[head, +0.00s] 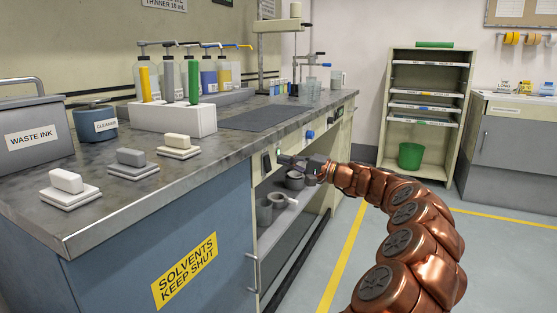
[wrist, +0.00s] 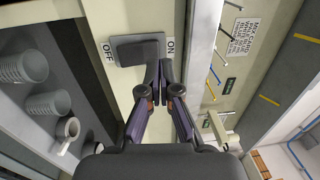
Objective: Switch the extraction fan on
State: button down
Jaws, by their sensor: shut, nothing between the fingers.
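A dark grey rocker switch (wrist: 138,50) sits on a cream panel in the wrist view, with OFF lettered at its left and ON at its right. In the head view the switch (head: 266,162) is a dark patch on the bench front. My gripper (wrist: 158,68) is shut and empty, its fingertips overlapping the ON end of the rocker. I cannot tell whether they touch it or which end is pressed in. In the head view my gripper (head: 282,159) is just right of the switch, at the bench's front face.
Below the panel is an open shelf with grey cups (head: 264,210) and a mug (wrist: 67,130). A blue knob (head: 310,134) is on the bench front farther along. The worktop holds bottles and a white block (head: 175,118). The floor right of the bench is clear.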

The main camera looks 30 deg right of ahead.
jog(key=s+d+r+p, duration=0.2)
jog(key=s+d+p, duration=0.1)
jog(key=s+d, duration=0.3)
jog(key=s, duration=0.2)
jog(key=shift+s, duration=0.35)
jog(key=shift+a, duration=0.1)
